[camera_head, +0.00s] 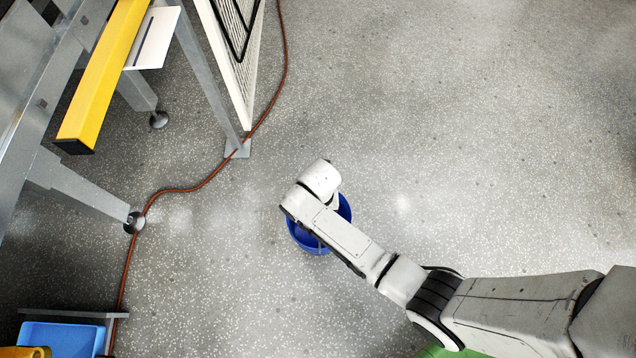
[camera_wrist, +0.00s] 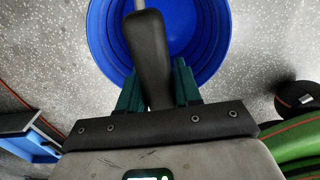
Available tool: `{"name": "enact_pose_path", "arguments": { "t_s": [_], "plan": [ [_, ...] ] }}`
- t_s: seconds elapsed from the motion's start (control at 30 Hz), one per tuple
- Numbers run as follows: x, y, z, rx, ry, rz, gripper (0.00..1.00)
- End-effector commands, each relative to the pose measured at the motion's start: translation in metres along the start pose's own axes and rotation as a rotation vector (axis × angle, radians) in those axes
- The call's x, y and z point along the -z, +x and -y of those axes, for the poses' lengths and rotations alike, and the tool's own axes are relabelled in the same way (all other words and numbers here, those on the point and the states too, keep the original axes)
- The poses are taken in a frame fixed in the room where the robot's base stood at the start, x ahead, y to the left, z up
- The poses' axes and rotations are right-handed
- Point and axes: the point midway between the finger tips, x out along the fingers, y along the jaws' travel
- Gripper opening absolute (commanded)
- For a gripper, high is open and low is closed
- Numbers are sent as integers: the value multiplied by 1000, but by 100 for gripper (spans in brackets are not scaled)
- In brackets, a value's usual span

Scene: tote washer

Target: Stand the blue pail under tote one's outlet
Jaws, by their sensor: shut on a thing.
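The blue pail (camera_head: 305,239) is below the end of my arm in the head view, which hides much of it. In the wrist view I look down into the round, open pail (camera_wrist: 213,42). My gripper (camera_wrist: 158,88) has its green fingers shut on the pail's dark handle grip (camera_wrist: 148,50), with a thin wire bail at its far end. In the head view my arm covers the fingers. I cannot tell whether the pail touches the floor. I cannot make out tote one's outlet in either view.
A grey metal frame with a yellow beam (camera_head: 103,75) stands at upper left, beside a white mesh panel (camera_head: 236,60). A red hose (camera_head: 180,190) snakes over the floor left of the pail. A blue bin (camera_head: 60,338) is at lower left. The floor to the right is clear.

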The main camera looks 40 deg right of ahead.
Motion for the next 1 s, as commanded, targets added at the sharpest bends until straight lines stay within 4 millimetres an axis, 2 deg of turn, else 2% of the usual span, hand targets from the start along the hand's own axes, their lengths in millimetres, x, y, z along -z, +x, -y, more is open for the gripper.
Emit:
{"name": "enact_pose_path", "arguments": {
  "t_s": [0.03,0.63,1.0],
  "plan": [
    [-2,-6,-1,-2,0,4,0],
    [-2,-26,-1,-2,0,4,0],
    [-2,-27,-1,-2,0,4,0]
  ]
}}
